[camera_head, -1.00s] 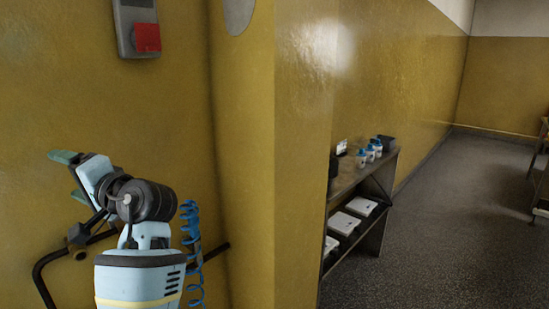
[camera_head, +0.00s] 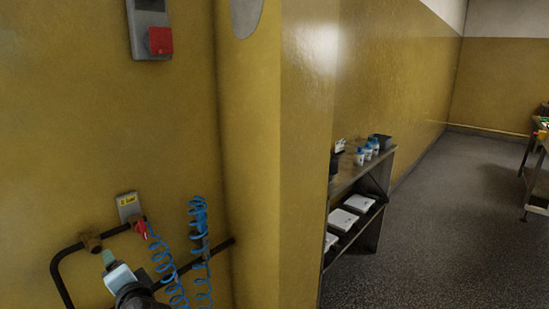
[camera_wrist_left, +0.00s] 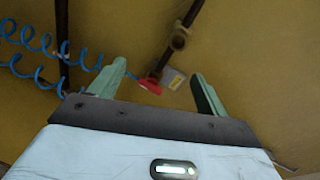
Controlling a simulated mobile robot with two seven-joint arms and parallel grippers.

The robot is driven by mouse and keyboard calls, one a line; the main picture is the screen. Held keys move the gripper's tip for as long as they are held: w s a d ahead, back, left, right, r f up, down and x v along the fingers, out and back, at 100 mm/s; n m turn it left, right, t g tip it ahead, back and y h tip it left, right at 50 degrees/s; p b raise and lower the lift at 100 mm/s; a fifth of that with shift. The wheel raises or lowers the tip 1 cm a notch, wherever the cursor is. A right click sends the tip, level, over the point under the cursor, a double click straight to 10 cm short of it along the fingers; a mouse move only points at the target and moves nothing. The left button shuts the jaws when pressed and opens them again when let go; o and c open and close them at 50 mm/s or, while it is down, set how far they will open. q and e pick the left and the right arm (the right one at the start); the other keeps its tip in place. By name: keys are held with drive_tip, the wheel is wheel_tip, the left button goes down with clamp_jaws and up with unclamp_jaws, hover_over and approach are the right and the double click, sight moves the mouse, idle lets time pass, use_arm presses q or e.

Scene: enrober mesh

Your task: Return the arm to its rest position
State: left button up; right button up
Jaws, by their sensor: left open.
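My left gripper (camera_head: 108,260) is low at the left of the head view, in front of the yellow wall, with only its end and part of the wrist showing. In the left wrist view its two green fingers (camera_wrist_left: 160,72) stand wide apart with nothing between them touching either finger. Beyond the fingers are a red valve handle (camera_wrist_left: 150,86) and a small plate with a yellow label (camera_wrist_left: 173,79). In the head view the red handle (camera_head: 141,229) is on the pipe just above and right of the gripper. My right gripper is not in view.
Dark pipework (camera_head: 66,262) and blue coiled hoses (camera_head: 168,275) run along the wall close to my left arm. A grey box with a red switch (camera_head: 159,40) is higher up. A shelf with bottles (camera_head: 368,150) stands right of the wall corner. The floor (camera_head: 430,235) beyond is open.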

use_arm(q)
drive_tip(key=s+d+f+h, duration=0.4)
drive_tip(key=s+f, duration=0.2)
drive_tip(key=f, duration=0.5)
drive_tip(key=s+d+f+h, duration=0.3)
drive_tip(key=s+f, duration=0.4)
drive_tip(key=f, duration=0.3)
drive_tip(key=s+d+f+n+g+h, duration=0.1)
drive_tip(key=s+d+f+n+h, duration=0.1)
drive_tip(key=s, duration=1)
drive_tip(key=s+d+f+n+g+h+p, duration=0.1)
drive_tip(key=s+d+f+h, duration=0.3)
drive_tip(key=s+f, duration=0.4)
drive_tip(key=s+d+n, duration=0.1)
drive_tip(key=s, duration=0.4)
drive_tip(key=shift+d+g, duration=0.4)
